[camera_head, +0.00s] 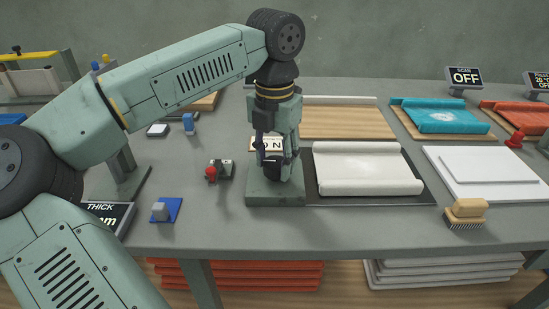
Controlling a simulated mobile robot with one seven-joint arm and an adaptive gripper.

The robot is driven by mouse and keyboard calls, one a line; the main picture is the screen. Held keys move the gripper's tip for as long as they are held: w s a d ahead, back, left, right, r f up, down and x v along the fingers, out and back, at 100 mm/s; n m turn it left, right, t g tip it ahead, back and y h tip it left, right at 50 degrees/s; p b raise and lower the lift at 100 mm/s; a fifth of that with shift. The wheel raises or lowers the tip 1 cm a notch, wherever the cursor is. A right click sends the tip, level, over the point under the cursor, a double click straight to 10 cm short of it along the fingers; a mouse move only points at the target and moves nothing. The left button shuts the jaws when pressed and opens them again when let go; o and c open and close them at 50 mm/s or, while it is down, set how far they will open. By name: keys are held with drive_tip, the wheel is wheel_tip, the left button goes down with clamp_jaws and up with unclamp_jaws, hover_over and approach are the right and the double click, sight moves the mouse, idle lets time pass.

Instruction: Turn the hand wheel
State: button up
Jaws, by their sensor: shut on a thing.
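My gripper (272,158) reaches straight down at the middle of the table, over a green block-shaped stand (276,193). Its fingers are shut on a dark round part, which looks like the hand wheel (270,172), at the stand's upper front. The fingers cover much of the wheel, so its rim and turn angle are hard to make out. A small sign (267,144) behind the gripper is partly hidden.
Right of the stand, a white rolled sheet (367,177) lies on a black plate (427,194). A wooden brush (467,211) stands near the front edge. A small device with a red knob (218,170) and a blue plate (178,211) sit left. Bare table lies between them.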

sight(275, 162)
drive_tip(key=o, duration=1.2)
drive_tip(key=shift+c, duration=0.2)
wheel_tip(275, 162, up, 12)
